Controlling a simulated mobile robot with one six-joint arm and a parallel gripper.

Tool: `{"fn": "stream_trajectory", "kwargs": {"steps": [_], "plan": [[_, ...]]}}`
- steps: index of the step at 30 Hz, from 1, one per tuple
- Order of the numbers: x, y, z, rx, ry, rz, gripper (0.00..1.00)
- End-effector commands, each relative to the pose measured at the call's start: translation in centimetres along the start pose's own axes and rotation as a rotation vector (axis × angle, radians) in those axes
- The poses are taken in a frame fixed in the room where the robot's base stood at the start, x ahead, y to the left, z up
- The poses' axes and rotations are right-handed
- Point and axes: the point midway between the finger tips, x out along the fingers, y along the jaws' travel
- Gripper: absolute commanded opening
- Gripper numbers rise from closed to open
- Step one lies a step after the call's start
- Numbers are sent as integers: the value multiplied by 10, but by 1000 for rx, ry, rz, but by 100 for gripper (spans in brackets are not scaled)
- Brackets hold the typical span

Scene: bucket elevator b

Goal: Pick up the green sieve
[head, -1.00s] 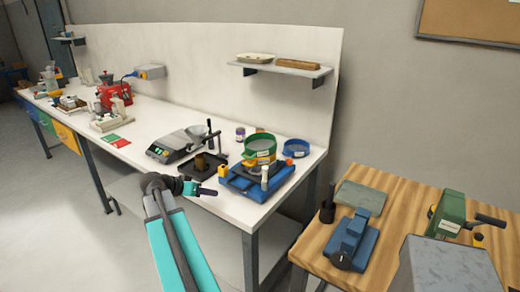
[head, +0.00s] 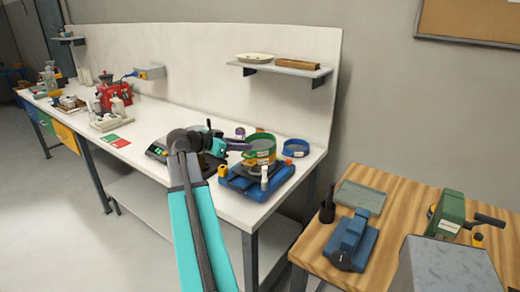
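The green sieve (head: 260,140) is the round green-rimmed top piece of a stack on the blue shaker base (head: 256,184), near the right end of the white bench. A yellowish band with a label shows below its rim. My gripper (head: 243,147) is at the left side of the sieve, at about rim height. Its dark fingertips point right toward the sieve. At this size I cannot tell whether they touch it or how far apart they are.
A blue sieve (head: 296,148) lies behind and right of the stack. A small white bottle (head: 264,178) stands at the front of the shaker base. My arm covers most of the scale (head: 157,150). A wall shelf (head: 280,69) hangs above. A wooden table (head: 395,230) stands at the right.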

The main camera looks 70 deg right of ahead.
Motion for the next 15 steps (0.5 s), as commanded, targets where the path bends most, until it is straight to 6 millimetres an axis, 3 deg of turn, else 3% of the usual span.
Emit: {"fn": "stream_trajectory", "kwargs": {"steps": [5, 15], "plan": [[12, 0, -1, -1, -1, 2, 26], [59, 0, -2, -1, -2, 2, 26]]}}
